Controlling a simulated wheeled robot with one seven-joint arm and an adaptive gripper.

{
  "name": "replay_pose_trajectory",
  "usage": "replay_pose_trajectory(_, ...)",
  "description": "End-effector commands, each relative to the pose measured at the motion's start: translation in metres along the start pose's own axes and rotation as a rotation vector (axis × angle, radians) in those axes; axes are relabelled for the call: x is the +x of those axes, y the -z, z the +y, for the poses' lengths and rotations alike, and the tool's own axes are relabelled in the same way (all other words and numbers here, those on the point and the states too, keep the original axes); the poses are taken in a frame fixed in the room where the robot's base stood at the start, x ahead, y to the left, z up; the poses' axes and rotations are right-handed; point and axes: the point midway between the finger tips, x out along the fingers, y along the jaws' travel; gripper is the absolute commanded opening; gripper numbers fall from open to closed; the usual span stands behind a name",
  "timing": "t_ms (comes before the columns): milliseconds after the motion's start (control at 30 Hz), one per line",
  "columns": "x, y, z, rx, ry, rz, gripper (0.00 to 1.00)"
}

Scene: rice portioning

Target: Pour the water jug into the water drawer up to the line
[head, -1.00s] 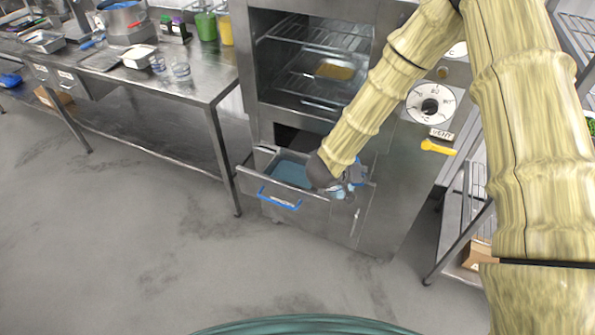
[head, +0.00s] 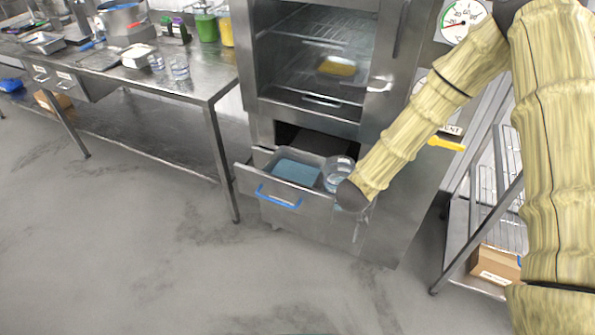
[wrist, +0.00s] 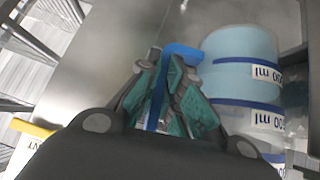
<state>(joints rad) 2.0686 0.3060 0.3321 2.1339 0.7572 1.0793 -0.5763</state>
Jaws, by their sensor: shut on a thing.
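The water drawer (head: 318,212) is pulled out below the oven, with blue water (head: 296,171) inside and a blue handle (head: 279,197) on its front. The clear water jug (head: 338,170) is at the drawer's right end, looking roughly upright with its round mouth showing. In the wrist view the jug (wrist: 240,68) is pale blue with blue bands and partly cut-off "ml" labels. My gripper (wrist: 168,98) has its teal fingers shut on the jug's blue handle (wrist: 182,54). In the head view my arm's dark end hides the fingers. The fill line cannot be made out.
The steel oven (head: 262,95) rises above the drawer, with a yellow item (head: 338,66) on a rack. A yellow handle (head: 446,143) sticks out at right. A steel table (head: 200,92) with containers is at left, a wire shelf (head: 452,255) at right. The front floor is clear.

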Motion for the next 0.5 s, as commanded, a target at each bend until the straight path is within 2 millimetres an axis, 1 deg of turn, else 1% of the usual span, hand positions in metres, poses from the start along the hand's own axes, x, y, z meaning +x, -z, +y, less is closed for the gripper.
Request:
replay_pose_trajectory(33, 0.005, -0.005, -0.002, 0.010, 0.012, 0.001, 0.00)
replay_pose_trajectory(200, 0.013, -0.013, -0.007, 0.040, 0.053, 0.002, 0.00)
replay_pose_trajectory(500, 0.020, -0.021, -0.013, 0.074, 0.099, 0.003, 0.00)
